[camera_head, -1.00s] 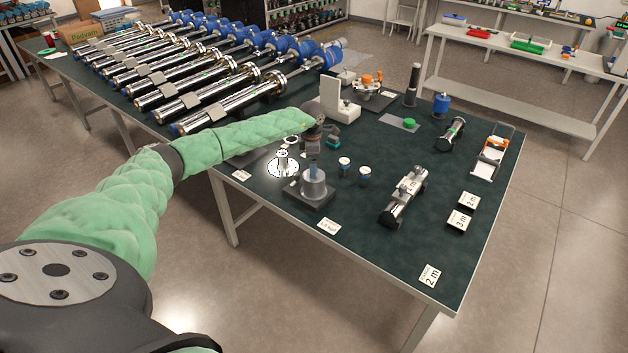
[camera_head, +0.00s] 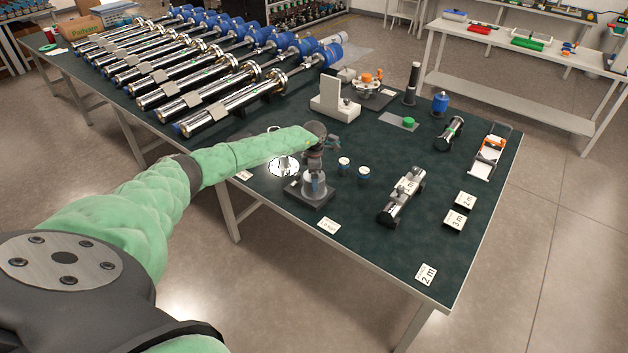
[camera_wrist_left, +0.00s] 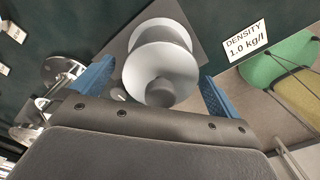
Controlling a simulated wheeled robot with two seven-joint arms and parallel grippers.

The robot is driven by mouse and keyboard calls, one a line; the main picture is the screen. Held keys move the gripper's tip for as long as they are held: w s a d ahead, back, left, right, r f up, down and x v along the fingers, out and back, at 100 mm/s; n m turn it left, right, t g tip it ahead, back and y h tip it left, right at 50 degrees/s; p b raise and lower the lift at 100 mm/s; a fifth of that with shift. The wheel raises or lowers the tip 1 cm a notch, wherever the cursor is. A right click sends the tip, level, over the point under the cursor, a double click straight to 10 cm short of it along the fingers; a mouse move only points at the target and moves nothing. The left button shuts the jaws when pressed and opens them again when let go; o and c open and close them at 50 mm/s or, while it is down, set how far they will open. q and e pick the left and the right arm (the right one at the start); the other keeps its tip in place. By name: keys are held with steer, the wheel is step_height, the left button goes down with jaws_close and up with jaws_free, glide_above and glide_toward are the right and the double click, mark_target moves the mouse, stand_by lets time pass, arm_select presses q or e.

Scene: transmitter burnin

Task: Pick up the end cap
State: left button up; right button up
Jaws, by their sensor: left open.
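A grey, round, stepped piece with a knob, which looks like the end cap (camera_wrist_left: 165,62), stands on a dark square plate (camera_wrist_left: 196,30) in the left wrist view. In the head view this grey piece (camera_head: 313,190) is near the front edge of the green table, partly hidden by my gripper. My left gripper (camera_head: 317,172) is above and around it, pointing down. In the wrist view the blue fingers of my left gripper (camera_wrist_left: 157,92) are spread, one on each side of the piece, with visible gaps. My right gripper is not in view.
A shiny flange disc (camera_head: 284,166) lies just left of the plate. Two small blue-and-white cups (camera_head: 344,164) stand close on the right. A density label (camera_wrist_left: 246,45) lies in front. A metal cylinder assembly (camera_head: 401,197) lies further right. Long steel tubes (camera_head: 232,104) fill the table's left.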

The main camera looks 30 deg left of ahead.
arm_select(q)
steer(key=shift+c, duration=0.4)
steer(key=c, duration=1)
steer(key=shift+r, duration=0.1)
